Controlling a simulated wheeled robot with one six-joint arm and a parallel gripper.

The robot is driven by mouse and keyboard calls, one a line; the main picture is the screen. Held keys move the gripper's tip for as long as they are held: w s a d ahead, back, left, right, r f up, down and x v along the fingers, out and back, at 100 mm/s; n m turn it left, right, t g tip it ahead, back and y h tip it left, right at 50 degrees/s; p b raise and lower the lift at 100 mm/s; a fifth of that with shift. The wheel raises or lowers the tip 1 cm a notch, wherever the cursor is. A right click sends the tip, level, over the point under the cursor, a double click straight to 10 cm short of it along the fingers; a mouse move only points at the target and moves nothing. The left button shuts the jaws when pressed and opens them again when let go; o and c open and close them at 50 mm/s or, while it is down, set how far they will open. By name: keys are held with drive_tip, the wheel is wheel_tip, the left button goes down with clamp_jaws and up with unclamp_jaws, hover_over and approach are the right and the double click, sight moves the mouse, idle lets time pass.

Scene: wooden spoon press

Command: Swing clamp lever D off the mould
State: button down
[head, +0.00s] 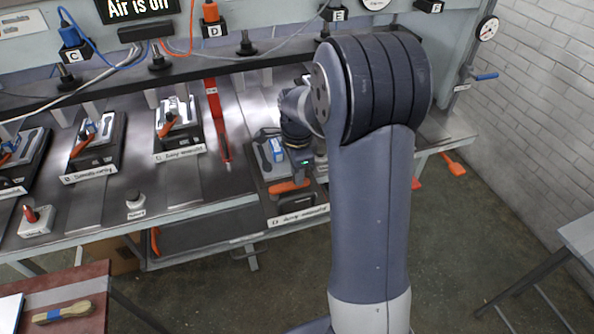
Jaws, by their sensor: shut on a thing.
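My gripper (300,170) is low over the right-hand mould station at the bench front, shut on the orange handle of a clamp lever (287,187). The handle lies crosswise near the front of the mould. The mould's dark base (259,172) carries a white label strip (299,216), too small to read surely. A blue part (276,150) shows behind the lever. My arm hides the right side of this station, and the fingertips are hard to make out.
Other moulds with orange levers (177,121), (92,140) stand to the left. A screen (137,8) reads "Air is off". The floor at right is mostly clear.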

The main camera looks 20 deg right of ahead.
drive_tip(key=c, duration=1.2)
unclamp_jaws()
drive_tip(key=shift+c, duration=0.2)
drive_tip(key=shift+r, duration=0.1)
wheel_tip(320, 180, up, 11)
drive_tip(key=shift+b, duration=0.35)
drive_tip(key=shift+f, duration=0.3)
wheel_tip(320, 180, down, 11)
drive_tip(key=shift+r+p, duration=0.15)
drive_tip(key=shift+p, duration=0.2)
drive_tip(key=shift+r, duration=0.15)
